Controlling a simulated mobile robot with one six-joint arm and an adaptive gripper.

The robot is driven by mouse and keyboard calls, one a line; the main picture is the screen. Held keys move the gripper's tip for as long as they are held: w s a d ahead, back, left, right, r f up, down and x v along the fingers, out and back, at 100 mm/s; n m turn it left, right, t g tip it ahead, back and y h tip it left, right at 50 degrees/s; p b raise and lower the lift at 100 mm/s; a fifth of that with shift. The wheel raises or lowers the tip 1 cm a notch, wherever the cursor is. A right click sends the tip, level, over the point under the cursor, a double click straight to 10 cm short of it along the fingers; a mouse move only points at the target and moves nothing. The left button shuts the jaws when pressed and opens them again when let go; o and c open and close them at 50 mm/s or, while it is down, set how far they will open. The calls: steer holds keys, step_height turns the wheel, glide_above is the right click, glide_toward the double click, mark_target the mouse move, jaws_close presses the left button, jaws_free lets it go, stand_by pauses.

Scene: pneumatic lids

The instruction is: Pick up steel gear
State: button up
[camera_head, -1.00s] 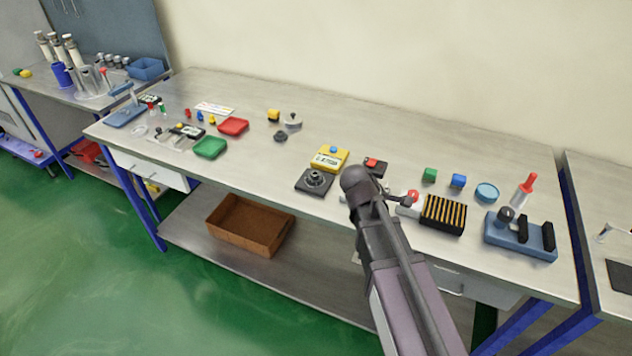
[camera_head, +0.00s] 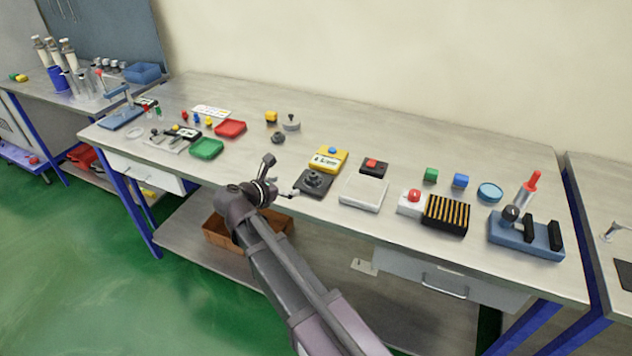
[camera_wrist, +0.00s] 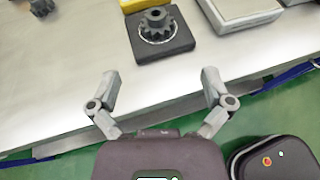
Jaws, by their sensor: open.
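A dark grey toothed gear with a raised hub (camera_wrist: 157,20) sits on a square black base (camera_wrist: 178,42) near the table's front edge; it also shows in the head view (camera_head: 314,178). Another small dark part, perhaps a second gear (camera_head: 278,137), lies farther back and left, and is partly cut off in the wrist view (camera_wrist: 42,6). I cannot tell for certain which one is steel. My gripper (camera_wrist: 160,76) is open and empty, its fingers spread on either side of the front edge, short of the black base. In the head view my gripper (camera_head: 281,177) is just left of that base.
A yellow box (camera_head: 328,160) stands behind the black base. A white pad (camera_head: 363,194) lies to its right, with a red-button box (camera_head: 411,202) and a striped black block (camera_head: 446,214) beyond. Red (camera_head: 230,128) and green (camera_head: 207,148) trays are left. Table is clear between gear and trays.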

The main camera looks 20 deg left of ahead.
mark_target(310, 177)
steer(key=shift+s+a, duration=0.15)
steer(key=shift+a, duration=0.15)
steer(key=b+x, duration=0.3)
steer(key=x, duration=0.4)
steer(key=shift+f, duration=0.1)
steer(key=shift+x, duration=0.75)
steer(key=shift+r+b+x, duration=0.15)
steer(key=shift+b+x, duration=0.4)
steer(key=shift+x, duration=0.75)
steer(key=shift+r+b+x, duration=0.1)
steer(key=shift+b+x, duration=0.4)
steer(key=shift+x, duration=0.8)
